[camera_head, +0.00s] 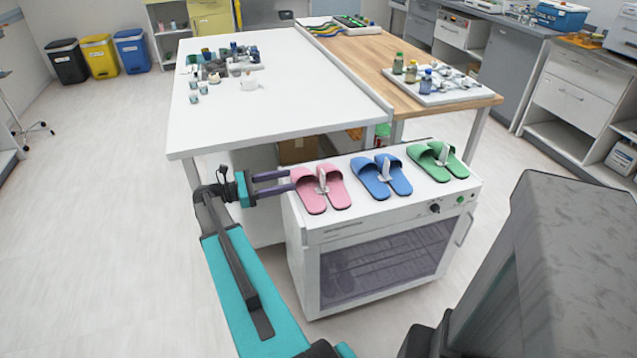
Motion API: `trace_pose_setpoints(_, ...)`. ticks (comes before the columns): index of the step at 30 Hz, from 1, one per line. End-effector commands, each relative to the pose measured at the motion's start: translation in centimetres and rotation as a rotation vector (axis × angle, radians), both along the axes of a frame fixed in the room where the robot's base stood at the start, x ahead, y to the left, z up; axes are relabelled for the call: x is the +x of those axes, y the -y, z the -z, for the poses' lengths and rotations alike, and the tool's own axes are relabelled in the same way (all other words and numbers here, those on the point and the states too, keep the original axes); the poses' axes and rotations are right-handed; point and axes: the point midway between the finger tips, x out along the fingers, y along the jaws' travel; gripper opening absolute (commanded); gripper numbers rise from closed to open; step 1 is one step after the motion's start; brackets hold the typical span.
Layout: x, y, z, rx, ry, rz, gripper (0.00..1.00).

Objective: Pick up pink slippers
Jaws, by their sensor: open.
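A pair of pink slippers (309,193) lies on the left end of the top of a white cabinet (345,222) with a glass door. A small whitish upright piece stands between the two slippers. My gripper (291,181) comes in from the left, its two fingers apart and pointing right at the pink pair. The fingertips are at or very near the left slipper's edge; I cannot tell if they touch it. Nothing shows between the fingers.
Blue slippers (372,180) and green slippers (430,163) lie to the right on the same cabinet top. A white table (300,90) stands behind, with bottles and small cups on it. A wooden table (370,60) adjoins it.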

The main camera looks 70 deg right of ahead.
Motion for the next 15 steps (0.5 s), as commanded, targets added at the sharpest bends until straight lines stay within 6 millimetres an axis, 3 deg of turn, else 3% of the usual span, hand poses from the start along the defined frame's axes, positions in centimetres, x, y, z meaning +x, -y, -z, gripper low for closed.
trace_pose_setpoints(15,-5.1,4.1,-0.1,-0.001,0.001,0.003,0.47)
